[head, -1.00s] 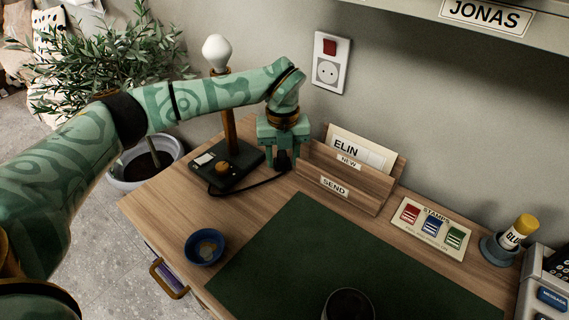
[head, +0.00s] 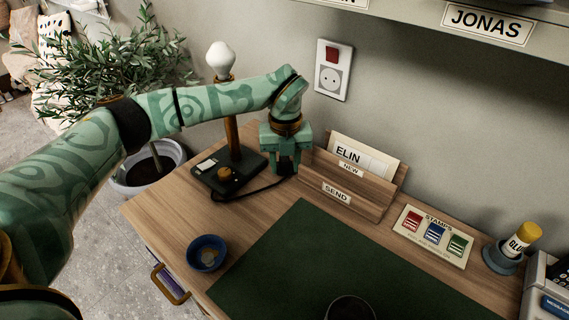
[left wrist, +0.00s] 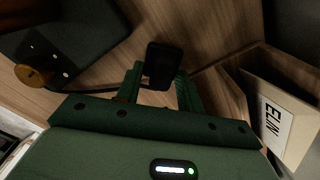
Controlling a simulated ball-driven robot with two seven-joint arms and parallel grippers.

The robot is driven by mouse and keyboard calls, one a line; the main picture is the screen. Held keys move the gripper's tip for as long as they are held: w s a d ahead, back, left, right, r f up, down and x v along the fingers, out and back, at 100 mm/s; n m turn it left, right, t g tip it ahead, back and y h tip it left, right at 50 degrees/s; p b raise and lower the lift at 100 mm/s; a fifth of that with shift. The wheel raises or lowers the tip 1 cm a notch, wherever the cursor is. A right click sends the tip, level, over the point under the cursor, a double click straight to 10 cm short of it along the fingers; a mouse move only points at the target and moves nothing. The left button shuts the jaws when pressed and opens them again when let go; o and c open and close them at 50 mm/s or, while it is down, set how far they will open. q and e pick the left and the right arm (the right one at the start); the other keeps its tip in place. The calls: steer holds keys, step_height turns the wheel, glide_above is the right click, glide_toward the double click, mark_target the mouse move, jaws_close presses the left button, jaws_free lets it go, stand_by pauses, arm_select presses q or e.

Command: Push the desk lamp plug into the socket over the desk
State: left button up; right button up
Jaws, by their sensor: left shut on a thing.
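The desk lamp stands at the left back of the desk, with a white bulb (head: 220,58), a wooden post and a dark base (head: 225,178). A dark cord runs from its base to the plug. My left gripper (head: 288,172) points down between the lamp and the letter holder. In the left wrist view it is shut on the dark plug (left wrist: 163,62), which shows between its fingers. The plug's pins cannot be made out. The white socket (head: 332,78) with a red switch above it is on the wall, up and right of the gripper. My right gripper is out of view.
The wooden letter holder (head: 345,196) stands close right of the gripper. A stamps card (head: 433,237), a glue stick (head: 523,238), a blue bowl (head: 206,253) and a green mat (head: 300,255) are on the desk. A shelf (head: 400,20) overhangs at top right.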

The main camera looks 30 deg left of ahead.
mark_target(285, 161)
arm_select(q)
step_height(285, 161, up, 3)
steer(key=shift+r+p, duration=0.15)
steer(key=shift+p, duration=0.65)
steer(key=s+a+r+p, duration=0.1)
steer(key=s+r+p, duration=0.6)
steer(key=s, duration=0.7)
step_height(285, 161, up, 2)
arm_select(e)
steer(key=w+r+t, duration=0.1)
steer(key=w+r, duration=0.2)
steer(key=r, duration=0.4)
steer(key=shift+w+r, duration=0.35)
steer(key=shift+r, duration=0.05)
arm_select(q)
steer(key=shift+a, duration=0.1)
